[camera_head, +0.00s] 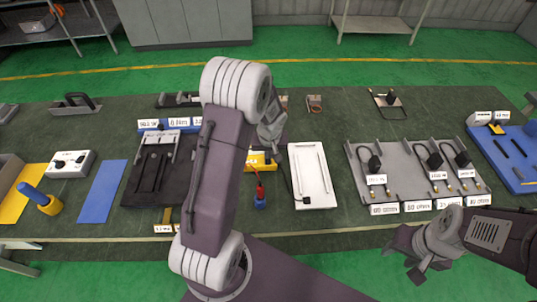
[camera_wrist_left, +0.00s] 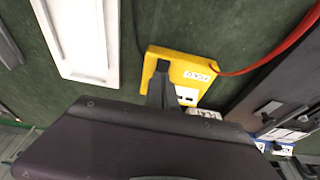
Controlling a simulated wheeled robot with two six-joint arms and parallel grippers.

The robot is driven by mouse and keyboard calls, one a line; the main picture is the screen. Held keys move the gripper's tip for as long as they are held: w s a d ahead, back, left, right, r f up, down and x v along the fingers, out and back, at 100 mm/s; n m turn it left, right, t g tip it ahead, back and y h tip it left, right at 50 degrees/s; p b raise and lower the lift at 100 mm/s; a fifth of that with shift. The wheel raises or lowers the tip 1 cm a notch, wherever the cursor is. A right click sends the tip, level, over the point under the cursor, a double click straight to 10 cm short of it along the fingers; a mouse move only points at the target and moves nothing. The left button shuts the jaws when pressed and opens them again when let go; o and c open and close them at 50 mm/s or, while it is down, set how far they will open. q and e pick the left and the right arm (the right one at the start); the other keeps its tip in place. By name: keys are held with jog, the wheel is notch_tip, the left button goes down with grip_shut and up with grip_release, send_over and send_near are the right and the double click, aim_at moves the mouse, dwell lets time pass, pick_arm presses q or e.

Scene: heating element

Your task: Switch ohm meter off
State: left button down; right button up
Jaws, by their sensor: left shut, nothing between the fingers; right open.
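The ohm meter appears to be the small yellow box (camera_head: 261,162) at the middle of the table, partly hidden behind my left arm. In the left wrist view the yellow box (camera_wrist_left: 205,68) has white labels, and a red cable runs beside it. My left gripper (camera_head: 275,142) is shut and empty, right by the box. In the wrist view its fingertips (camera_wrist_left: 161,68) overlap the box's left part; I cannot tell whether they touch it. The switch and its state are not clear. My right gripper (camera_head: 414,268) is open and empty beyond the table's front edge.
A white panel (camera_head: 312,176) lies just right of the box, and a black tray (camera_head: 140,186) with rods lies left. A red and blue probe (camera_head: 260,197) is in front. A grey rack (camera_head: 405,180) with cabled elements stands further right.

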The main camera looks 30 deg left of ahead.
pick_arm(q)
jog(key=s+d+v, duration=0.1)
jog(key=s+v, duration=0.1)
jog(key=v, duration=0.9)
jog(key=shift+d, duration=0.2)
pick_arm(e)
jog(key=shift+s+d+r, duration=0.25)
jog(key=shift+s+r, duration=0.2)
jog(key=shift+r, duration=0.2)
